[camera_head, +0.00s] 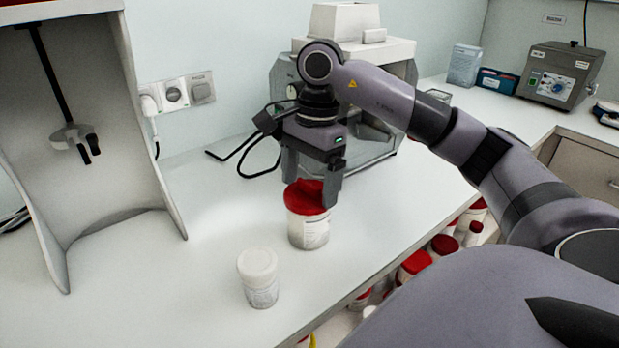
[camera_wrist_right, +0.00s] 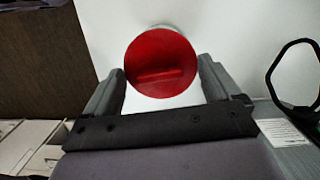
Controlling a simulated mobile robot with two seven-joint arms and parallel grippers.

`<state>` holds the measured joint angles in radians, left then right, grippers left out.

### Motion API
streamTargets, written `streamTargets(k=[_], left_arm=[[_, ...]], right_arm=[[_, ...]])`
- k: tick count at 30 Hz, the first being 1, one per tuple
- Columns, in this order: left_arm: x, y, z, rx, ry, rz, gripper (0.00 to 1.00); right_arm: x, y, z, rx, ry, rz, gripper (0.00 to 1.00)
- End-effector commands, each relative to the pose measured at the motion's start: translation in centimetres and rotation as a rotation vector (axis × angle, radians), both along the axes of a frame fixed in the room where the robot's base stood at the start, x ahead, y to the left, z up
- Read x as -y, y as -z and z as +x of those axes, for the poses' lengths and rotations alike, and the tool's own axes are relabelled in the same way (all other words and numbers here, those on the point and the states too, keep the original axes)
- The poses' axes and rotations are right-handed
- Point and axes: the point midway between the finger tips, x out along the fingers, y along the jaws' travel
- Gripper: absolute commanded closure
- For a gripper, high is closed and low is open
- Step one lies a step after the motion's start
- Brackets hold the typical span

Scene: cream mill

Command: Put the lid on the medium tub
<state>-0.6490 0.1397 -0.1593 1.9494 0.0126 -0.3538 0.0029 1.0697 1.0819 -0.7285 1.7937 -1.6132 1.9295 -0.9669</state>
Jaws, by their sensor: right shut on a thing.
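A white tub (camera_head: 309,231) with a printed label stands upright on the bench. A red lid (camera_head: 305,197) is at the tub's top. My right gripper (camera_head: 312,192) points down with its fingers on either side of the red lid and is shut on it. In the right wrist view, the round red lid (camera_wrist_right: 160,63) with a raised bar lies between the two fingers (camera_wrist_right: 162,88). A little of the white tub shows behind its far edge. I cannot tell whether the lid is fully seated. My left gripper is not in view.
A smaller white tub with a white lid (camera_head: 259,278) stands in front, left of the red-lidded tub. A grey machine (camera_head: 380,150) stands behind my arm. A hooded enclosure (camera_head: 100,130) is at left. Several red-lidded tubs (camera_head: 414,262) sit below the bench's front edge.

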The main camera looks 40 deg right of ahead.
Motion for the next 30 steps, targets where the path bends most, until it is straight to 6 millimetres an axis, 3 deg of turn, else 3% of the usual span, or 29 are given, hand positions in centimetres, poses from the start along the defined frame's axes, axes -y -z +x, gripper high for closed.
streamTargets(k=[9,10,11,23,30], left_arm=[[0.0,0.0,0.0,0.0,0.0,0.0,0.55],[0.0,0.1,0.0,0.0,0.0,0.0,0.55],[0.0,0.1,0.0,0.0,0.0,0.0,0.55],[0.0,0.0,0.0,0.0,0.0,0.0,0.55],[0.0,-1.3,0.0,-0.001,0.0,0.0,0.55]], right_arm=[[0.0,0.1,0.0,0.0,0.0,0.0,0.42],[0.0,0.1,0.0,0.0,0.0,0.0,0.06],[0.0,0.1,0.0,0.0,0.0,0.0,0.0],[0.0,0.0,0.0,0.0,0.0,0.0,0.0],[0.0,-1.5,0.0,0.001,0.0,0.0,0.0]])
